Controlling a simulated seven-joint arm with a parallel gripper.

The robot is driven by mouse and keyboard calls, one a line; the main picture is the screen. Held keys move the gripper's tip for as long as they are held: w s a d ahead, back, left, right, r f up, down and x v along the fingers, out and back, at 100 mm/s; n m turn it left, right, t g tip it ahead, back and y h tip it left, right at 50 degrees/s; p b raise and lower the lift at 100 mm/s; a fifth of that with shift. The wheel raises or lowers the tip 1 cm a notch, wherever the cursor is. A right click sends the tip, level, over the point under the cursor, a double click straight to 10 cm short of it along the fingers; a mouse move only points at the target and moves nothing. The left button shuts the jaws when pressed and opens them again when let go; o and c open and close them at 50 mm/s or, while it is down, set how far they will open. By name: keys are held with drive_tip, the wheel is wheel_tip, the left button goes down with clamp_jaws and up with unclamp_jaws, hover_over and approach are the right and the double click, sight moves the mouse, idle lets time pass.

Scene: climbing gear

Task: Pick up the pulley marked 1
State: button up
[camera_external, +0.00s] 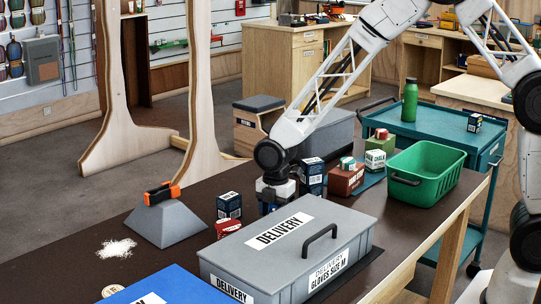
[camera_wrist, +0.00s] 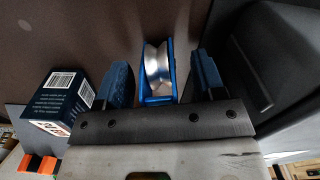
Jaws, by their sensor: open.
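A pulley (camera_wrist: 158,70) with a silver grooved wheel and blue side plates shows in the wrist view, between the two fingers of my gripper (camera_wrist: 162,80). There is a visible gap between the pulley and each finger. My gripper is open and points down at the brown table. No number can be read on the pulley from here. In the external view my gripper (camera_external: 269,200) is low over the table, just behind the grey delivery box, which hides the fingertips. I cannot make out the pulley clearly there.
The grey delivery box (camera_external: 245,262) stands close in front of my gripper. A dark blue box (camera_external: 229,205) and a red box (camera_external: 229,227) are to its left; a tall dark box (camera_external: 312,176) and a green basket (camera_external: 440,180) are to its right. A grey pyramid (camera_external: 166,225) stands further left.

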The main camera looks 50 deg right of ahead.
drive_tip(key=shift+c, duration=0.4)
drive_tip(key=c, duration=0.9)
drive_tip(key=shift+c, duration=0.2)
drive_tip(key=shift+r, duration=0.15)
drive_tip(key=shift+r, duration=4.9)
